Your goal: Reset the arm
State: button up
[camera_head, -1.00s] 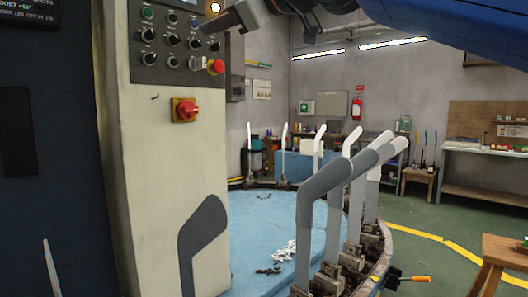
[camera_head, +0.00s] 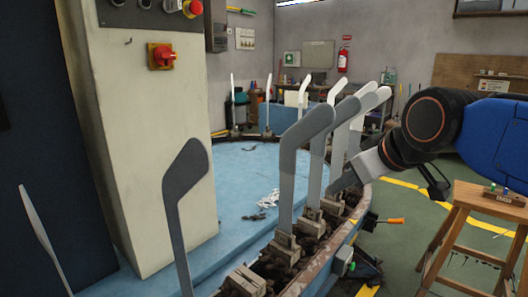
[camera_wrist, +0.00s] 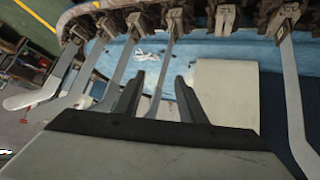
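My arm reaches in from the right edge of the head view. My gripper (camera_head: 343,181) is low behind the row of upright foot-shaped boards, and its tips are partly hidden by them. In the wrist view the two dark fingers of my gripper (camera_wrist: 158,95) stand apart with no object held between them. A grey board (camera_head: 298,150) stands upright on the rim, in front of and left of my gripper. Paler boards (camera_head: 367,101) stand close behind it. A darker grey board (camera_head: 183,185) stands nearer to the left.
The blue round table (camera_head: 235,180) carries boards on clamps around its rim. Small white pieces (camera_head: 268,198) lie on it. A cream control cabinet (camera_head: 150,120) with a red knob stands left. A wooden stool (camera_head: 470,215) stands right. Green floor lies open beyond.

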jog(key=s+d+f+m+g+h, duration=0.1)
jog(key=s+d+f+m, duration=0.1)
jog(key=s+f, duration=0.3)
jog(key=s+d+f+m+g+h, duration=0.1)
jog(key=s+d+f, duration=0.3)
jog(key=f, duration=0.5)
jog(key=s+d+f+m+g+h, duration=0.1)
jog(key=s+d+f+m, duration=0.2)
jog(key=f, duration=0.5)
jog(key=s+d, duration=0.1)
jog(key=s, duration=0.1)
jog(key=shift+s+d+g, duration=0.3)
jog(key=shift+d+g, duration=0.1)
jog(key=shift+r, duration=0.1)
